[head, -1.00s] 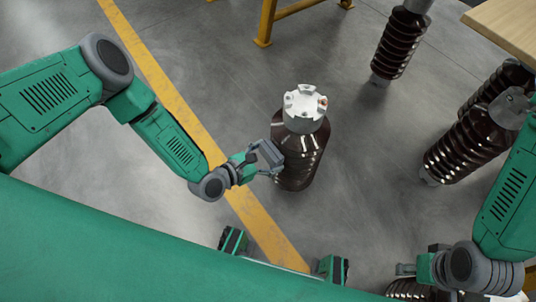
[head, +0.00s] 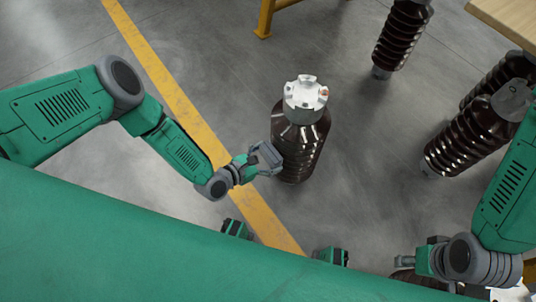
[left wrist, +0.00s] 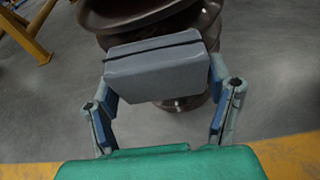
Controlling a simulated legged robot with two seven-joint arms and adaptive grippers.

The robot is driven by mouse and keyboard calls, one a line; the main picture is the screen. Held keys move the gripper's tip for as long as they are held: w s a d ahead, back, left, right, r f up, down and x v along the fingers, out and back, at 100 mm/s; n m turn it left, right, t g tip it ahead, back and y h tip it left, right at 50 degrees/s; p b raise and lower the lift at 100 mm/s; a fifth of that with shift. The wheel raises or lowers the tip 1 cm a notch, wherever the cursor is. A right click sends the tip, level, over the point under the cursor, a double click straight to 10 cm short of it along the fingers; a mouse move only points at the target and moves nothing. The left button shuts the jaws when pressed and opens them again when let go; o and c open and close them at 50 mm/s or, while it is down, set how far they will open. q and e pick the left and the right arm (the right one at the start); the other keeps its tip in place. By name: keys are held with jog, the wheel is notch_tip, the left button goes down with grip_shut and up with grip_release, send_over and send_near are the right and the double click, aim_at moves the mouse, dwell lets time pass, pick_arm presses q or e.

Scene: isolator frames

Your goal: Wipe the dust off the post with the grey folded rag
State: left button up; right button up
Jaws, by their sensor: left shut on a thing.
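The post (head: 300,150) is a dark brown ribbed column with a silver-white notched cap (head: 305,95), upright on the floor in the middle of the head view. Its ribs (left wrist: 150,18) fill the top of the left wrist view. My left gripper (head: 260,162) is at the post's left side, shut on the grey folded rag (left wrist: 155,68). The rag overlaps the post in both views; I cannot tell whether they touch. No dust is clearly visible. My right gripper (head: 428,260) is at the lower right, away from the post; its jaw opening is unclear.
Similar brown columns stand at the top right (head: 402,38) and right (head: 465,135). A wooden tabletop (head: 505,25) juts in at the top right corner. A yellow frame (head: 265,18) stands at the top. A yellow floor line (head: 160,75) runs left of the post. Grey floor around the post is open.

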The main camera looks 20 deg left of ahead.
aim_at(270, 151)
pick_arm(q)
jog(key=shift+w+d+r+p, duration=0.15)
jog(key=shift+r+p, duration=1.05)
jog(key=shift+r, duration=1.5)
jog(key=shift+a+r+p, duration=0.2)
jog(key=shift+r+p, duration=1.1)
jog(key=shift+r, duration=1.35)
notch_tip(270, 151, down, 4)
jog(key=b, duration=0.4)
jog(key=shift+d+b, duration=0.1)
jog(key=shift+b, duration=0.2)
jog(key=shift+f+b, duration=0.35)
jog(key=shift+f, duration=3)
jog(key=shift+r+p, duration=0.8)
jog(key=shift+r, duration=0.75)
jog(key=shift+r+p, duration=1.05)
jog(key=shift+r, duration=1.1)
jog(key=shift+r+p, duration=0.7)
jog(key=shift+r, duration=0.95)
